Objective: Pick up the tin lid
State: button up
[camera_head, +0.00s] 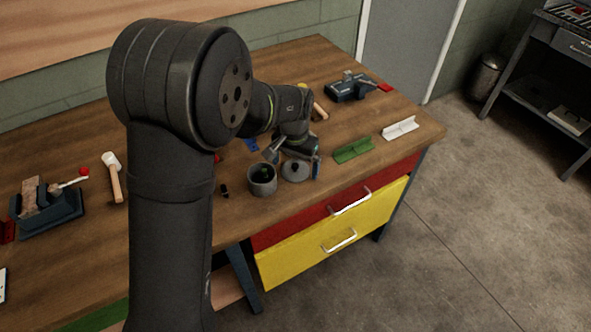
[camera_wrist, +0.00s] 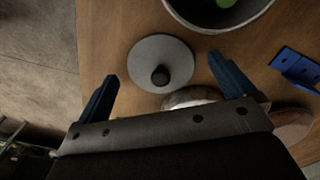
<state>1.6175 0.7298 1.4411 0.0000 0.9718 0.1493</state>
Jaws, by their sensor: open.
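The tin lid (camera_wrist: 160,63) is a grey disc with a dark round knob in its middle. It lies flat on the wooden bench, and in the head view the lid (camera_head: 295,172) is just right of the open tin. The tin (camera_head: 262,180) is a grey cylinder with something green inside; its rim (camera_wrist: 218,28) shows at the top of the wrist view. My gripper (camera_wrist: 168,90) is open with its blue fingers apart. The lid shows between and beyond the fingertips, and nothing is held. In the head view my wrist partly covers the area behind the lid.
A blue bracket (camera_wrist: 296,68) lies right of the tin in the wrist view. A rounded, pale-topped object (camera_wrist: 190,98) sits close under my gripper. A green angle piece (camera_head: 352,150) and a white one (camera_head: 400,128) lie to the right on the bench (camera_head: 330,105).

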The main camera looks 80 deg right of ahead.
aim_at(295, 166)
jog(key=shift+f, duration=0.2)
jog(key=c, duration=1.1)
jog(key=shift+o, duration=0.2)
jog(key=shift+r, duration=0.1)
jog(key=shift+r, duration=0.55)
notch_tip(295, 166, up, 3)
jog(key=shift+f, duration=0.2)
jog(key=s+a+r, duration=0.6)
jog(key=s+r, duration=0.1)
jog(key=s, duration=0.2)
jog(key=w+a+r+n, duration=0.1)
jog(key=w+n, duration=0.5)
jog(key=w, duration=1)
jog(key=shift+f, duration=2.85)
